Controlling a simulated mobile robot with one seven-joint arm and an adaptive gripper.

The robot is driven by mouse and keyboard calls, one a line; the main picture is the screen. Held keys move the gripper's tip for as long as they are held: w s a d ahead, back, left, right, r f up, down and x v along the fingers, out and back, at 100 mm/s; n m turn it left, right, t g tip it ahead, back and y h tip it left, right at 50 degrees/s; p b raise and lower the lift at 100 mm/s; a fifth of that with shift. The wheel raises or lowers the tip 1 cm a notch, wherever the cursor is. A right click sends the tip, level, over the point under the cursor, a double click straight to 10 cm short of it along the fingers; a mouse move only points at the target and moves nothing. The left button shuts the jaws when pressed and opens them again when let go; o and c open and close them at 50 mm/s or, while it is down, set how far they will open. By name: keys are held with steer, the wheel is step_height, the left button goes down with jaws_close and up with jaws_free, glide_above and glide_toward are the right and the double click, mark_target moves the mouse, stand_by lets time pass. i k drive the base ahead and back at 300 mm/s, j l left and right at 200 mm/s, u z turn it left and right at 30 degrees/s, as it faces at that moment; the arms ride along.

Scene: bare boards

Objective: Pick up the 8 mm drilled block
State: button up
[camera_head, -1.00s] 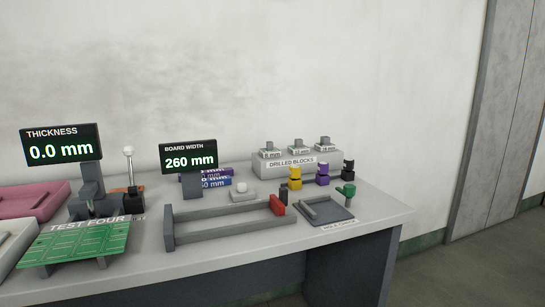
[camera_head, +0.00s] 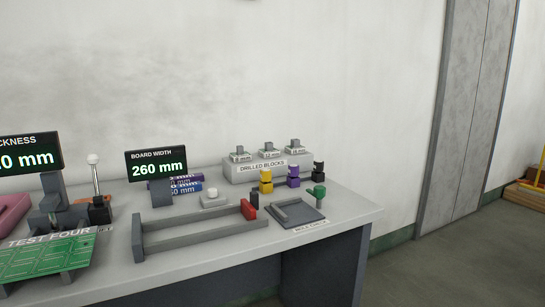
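Three small grey drilled blocks stand in a row on a light grey stand (camera_head: 235,171) labelled DRILLED BLOCKS, at the back right of the bench. The left block (camera_head: 239,152) has a small tag that seems to read 8 mm, though the print is tiny. The middle block (camera_head: 269,148) and the right block (camera_head: 295,145) carry tags too small to read surely. Each block has a raised grey knob on top. My gripper is not in view, and nothing touches the blocks.
In front of the stand are yellow (camera_head: 266,180), purple (camera_head: 293,176) and black (camera_head: 318,171) pieces, plus a green knob (camera_head: 317,192) by a dark tray (camera_head: 287,216). A long grey fixture (camera_head: 200,240) and the 260 mm display (camera_head: 156,163) stand left.

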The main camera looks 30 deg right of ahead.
mark_target(241, 155)
steer(key=i, duration=0.25)
steer(key=i+z, duration=0.45)
steer(key=z, duration=1.6)
